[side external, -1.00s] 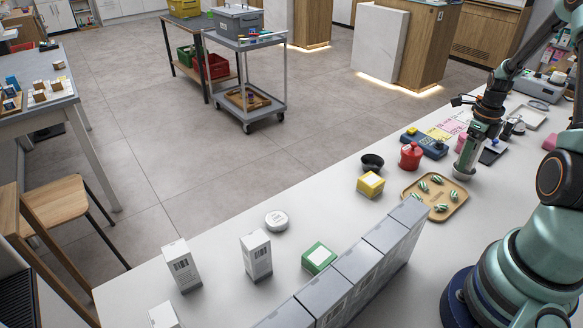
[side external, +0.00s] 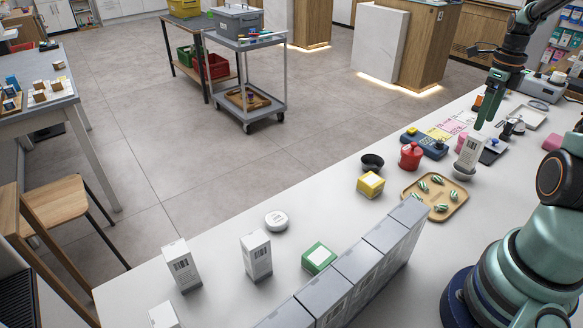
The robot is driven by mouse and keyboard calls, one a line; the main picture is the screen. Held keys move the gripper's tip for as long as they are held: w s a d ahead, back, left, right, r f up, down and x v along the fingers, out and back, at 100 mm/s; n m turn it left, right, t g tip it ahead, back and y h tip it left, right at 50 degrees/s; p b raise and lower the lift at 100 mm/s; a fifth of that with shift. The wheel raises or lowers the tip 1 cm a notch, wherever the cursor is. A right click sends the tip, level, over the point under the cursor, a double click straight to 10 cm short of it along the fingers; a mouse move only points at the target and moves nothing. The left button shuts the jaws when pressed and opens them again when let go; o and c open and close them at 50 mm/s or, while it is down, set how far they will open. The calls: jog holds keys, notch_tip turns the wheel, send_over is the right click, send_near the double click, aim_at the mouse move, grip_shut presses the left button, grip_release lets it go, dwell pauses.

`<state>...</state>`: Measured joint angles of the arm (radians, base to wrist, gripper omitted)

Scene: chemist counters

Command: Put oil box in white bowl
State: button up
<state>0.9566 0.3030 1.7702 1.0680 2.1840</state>
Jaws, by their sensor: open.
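The bowl's rim shows below the carton. My gripper (side external: 485,112) is open and empty, above the carton and slightly to its right, apart from it. The carton's underside inside the bowl is hidden.
A wooden tray (side external: 449,208) with striped candies lies in front of the bowl. A red pot (side external: 411,156), black bowl (side external: 372,162) and yellow box (side external: 370,185) stand to its left. Similar white cartons (side external: 256,256) stand left.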

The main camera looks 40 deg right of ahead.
jog(key=w+a+r+n+t+h, duration=0.1)
jog(key=w+a+r+n, duration=0.2)
jog(key=a+n, duration=0.5)
jog(key=w+a+r+n+t, duration=0.1)
jog(key=w+a+r+n, duration=0.3)
jog(key=a+n, duration=0.35)
jog(key=s+a+n+t, duration=0.1)
jog(key=a+n, duration=0.8)
jog(key=n, duration=0.1)
jog(key=s+a+r+n+t+y, duration=0.1)
jog(key=a+n+t, duration=0.1)
jog(key=a+n, duration=0.7)
jog(key=shift+s+a+r+n+t, duration=0.25)
jog(key=shift+a+n+t, duration=0.05)
jog(key=shift+n, duration=0.45)
